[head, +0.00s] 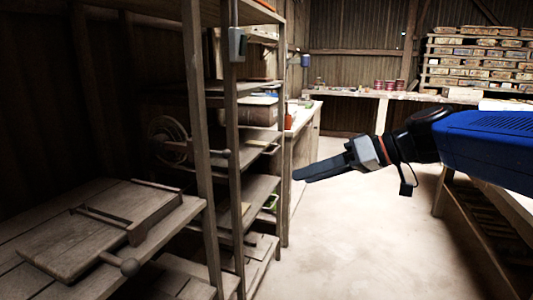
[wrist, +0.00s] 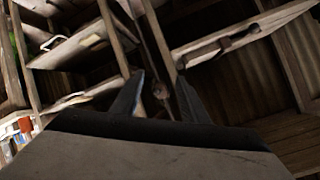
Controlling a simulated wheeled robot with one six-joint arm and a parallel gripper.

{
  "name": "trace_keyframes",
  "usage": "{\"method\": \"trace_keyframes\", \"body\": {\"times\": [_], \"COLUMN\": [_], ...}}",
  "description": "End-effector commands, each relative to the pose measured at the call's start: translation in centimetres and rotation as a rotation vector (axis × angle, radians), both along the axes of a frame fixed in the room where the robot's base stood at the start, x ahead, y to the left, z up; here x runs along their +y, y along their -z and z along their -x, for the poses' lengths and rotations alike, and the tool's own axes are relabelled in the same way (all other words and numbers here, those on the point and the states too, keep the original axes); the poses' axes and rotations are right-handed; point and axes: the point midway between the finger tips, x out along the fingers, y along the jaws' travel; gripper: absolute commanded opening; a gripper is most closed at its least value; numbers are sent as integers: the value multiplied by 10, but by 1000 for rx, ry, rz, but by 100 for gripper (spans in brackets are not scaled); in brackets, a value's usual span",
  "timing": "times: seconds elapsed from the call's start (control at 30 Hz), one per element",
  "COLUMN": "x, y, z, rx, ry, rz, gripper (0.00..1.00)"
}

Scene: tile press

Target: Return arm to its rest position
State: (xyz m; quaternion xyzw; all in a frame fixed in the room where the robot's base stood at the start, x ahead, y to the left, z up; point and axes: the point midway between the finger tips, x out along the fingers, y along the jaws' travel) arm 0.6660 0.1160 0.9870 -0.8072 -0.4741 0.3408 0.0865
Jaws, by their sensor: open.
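My gripper (head: 320,170) reaches in from the right in the head view, on the end of my blue and black arm. It hangs in the air over the open floor, pointing left toward the wooden shelf rack (head: 203,140), and looks apart from it. In the wrist view, the two dark fingers of my gripper (wrist: 157,98) stand apart with nothing between them. Shelves and posts of the rack show beyond the fingertips there.
A wooden press board with a handle (head: 95,228) lies on the bench at lower left. A workbench (head: 495,195) stands at right. Stacked tiles (head: 475,65) fill the back right. The pale floor (head: 350,245) between is clear.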

Motion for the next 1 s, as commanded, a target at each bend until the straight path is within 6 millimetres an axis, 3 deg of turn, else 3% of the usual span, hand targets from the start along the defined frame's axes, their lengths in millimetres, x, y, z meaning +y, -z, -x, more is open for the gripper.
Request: {"method": "trace_keyframes", "body": {"times": [0.03,0.2,0.5,0.73,1.0], "x": [-6,-42,-128,-176,-185], "y": [20,91,187,220,226], "z": [18,69,143,171,176], "rx": [49,211,339,332,325], "ry": [29,174,503,690,728], "rz": [56,251,556,675,697], "gripper": [41,41,41,41,41]}}
